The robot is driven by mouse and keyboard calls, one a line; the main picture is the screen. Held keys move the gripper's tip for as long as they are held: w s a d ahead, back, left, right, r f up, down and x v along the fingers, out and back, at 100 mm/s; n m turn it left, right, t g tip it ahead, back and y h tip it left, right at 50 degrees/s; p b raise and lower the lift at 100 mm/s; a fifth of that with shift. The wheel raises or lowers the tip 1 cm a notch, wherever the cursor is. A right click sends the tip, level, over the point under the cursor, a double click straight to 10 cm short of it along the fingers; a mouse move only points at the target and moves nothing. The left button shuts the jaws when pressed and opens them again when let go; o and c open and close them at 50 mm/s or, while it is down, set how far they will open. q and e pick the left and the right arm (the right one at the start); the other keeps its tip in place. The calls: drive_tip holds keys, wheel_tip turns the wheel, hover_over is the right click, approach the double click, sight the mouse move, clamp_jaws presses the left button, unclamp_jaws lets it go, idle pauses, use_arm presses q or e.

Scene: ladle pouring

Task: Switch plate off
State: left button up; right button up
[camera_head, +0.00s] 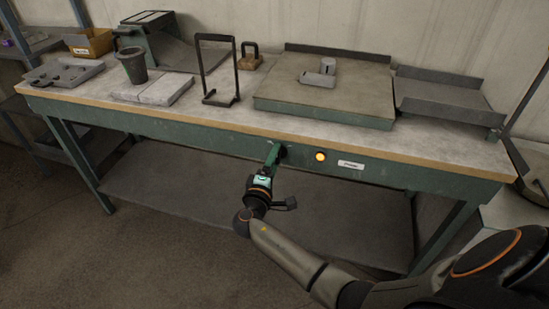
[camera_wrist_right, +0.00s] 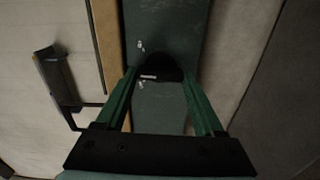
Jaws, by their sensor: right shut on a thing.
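The plate (camera_head: 285,106) is a wide slab with a green side and a tan top, on the right half of the workbench. Below it, on the green front rail, is a dark round knob (camera_head: 283,152). An orange light (camera_head: 320,156) glows just right of the knob. My right gripper (camera_head: 274,151) reaches up to the rail and is shut on the knob. In the right wrist view the black knob (camera_wrist_right: 160,67), with a pale mark on it, sits between the green fingertips (camera_wrist_right: 159,77). My left gripper is not in view.
A small grey block (camera_head: 321,76) lies on the plate. A shallow grey tray (camera_head: 440,95) is at right. A pale label (camera_head: 351,165) is beside the light. Floor in front is clear.

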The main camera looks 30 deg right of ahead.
drive_tip(key=n+p, duration=0.3)
drive_tip(key=n, duration=0.6)
drive_tip(key=shift+f+n+p, duration=0.1)
drive_tip(key=shift+n+p, duration=0.2)
drive_tip(key=shift+n, duration=0.1)
idle(0.4)
drive_tip(key=o, duration=1.4)
drive_tip(key=v, duration=1.2)
drive_tip(key=shift+s+a, duration=0.15)
drive_tip(key=shift+s, duration=0.05)
